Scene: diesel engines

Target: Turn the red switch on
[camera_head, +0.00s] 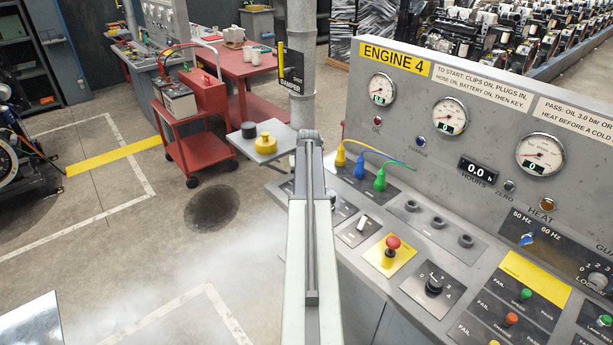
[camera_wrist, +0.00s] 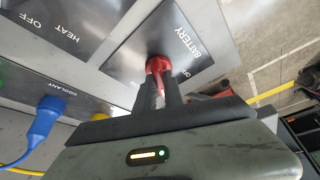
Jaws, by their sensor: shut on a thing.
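The red switch (camera_wrist: 158,66) sits on a grey plate marked BATTERY in the wrist view. OFF is printed to its right, and lettering at its left is partly hidden by a finger. My gripper (camera_wrist: 161,90) is shut on the red switch, with its two dark fingers on either side of the handle. The handle runs down between the fingers, so its exact angle is hard to tell. In the head view my arm covers the switch and the gripper's fingertips.
Blue (camera_wrist: 44,118) and yellow plugs stand beside the plate, and a HEAT plate lies left of it. In the head view, the console has a red mushroom button (camera_head: 393,242), a black rotary knob (camera_head: 433,286) and gauges. A red trolley (camera_head: 192,135) stands left on open floor.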

